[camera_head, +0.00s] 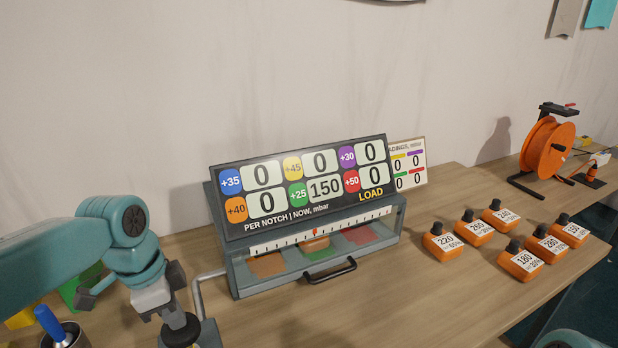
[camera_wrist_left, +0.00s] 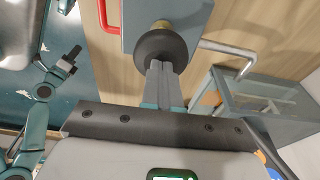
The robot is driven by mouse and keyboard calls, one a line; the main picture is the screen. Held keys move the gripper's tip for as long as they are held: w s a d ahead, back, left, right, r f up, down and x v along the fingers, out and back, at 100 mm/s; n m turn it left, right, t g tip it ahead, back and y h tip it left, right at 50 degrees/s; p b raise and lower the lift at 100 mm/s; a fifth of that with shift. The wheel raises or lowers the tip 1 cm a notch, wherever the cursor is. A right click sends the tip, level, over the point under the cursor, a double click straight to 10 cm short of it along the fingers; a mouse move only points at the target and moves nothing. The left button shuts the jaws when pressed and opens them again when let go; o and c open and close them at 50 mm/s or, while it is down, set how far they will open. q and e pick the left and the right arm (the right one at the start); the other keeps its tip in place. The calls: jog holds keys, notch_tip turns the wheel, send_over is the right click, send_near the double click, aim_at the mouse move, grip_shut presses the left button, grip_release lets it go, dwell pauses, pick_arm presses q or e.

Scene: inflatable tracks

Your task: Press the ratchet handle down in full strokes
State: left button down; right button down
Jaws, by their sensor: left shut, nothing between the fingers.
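My left gripper (camera_head: 173,314) is shut and empty, pointing down at a dark round knob (camera_head: 181,330) at lower left in the head view. In the left wrist view, my left gripper (camera_wrist_left: 162,68) has its fingertips at this dark knob (camera_wrist_left: 162,48), which has a brass-coloured middle. I cannot tell whether they touch. The knob stands at a blue-grey block (camera_wrist_left: 195,14). I cannot clearly make out the ratchet handle. A display board (camera_head: 300,185) reads 150 beside +25 and 0 in the other boxes. My right gripper (camera_wrist_left: 68,62) shows small in the left wrist view; its jaws are unclear.
Several orange labelled blocks (camera_head: 443,240) stand to the right. An orange reel (camera_head: 546,148) is behind them. A blue-handled tool (camera_head: 49,322) stands in a cup.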

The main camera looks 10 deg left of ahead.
pick_arm(q)
jog(key=shift+r+p, duration=2.7)
jog(key=shift+r, duration=0.55)
jog(key=shift+f, duration=0.15)
jog(key=shift+f+b, duration=3.9)
jog(key=shift+f, duration=1)
jog(key=shift+r, duration=0.15)
jog(key=shift+r+p, duration=4.35)
jog(key=shift+r, duration=0.5)
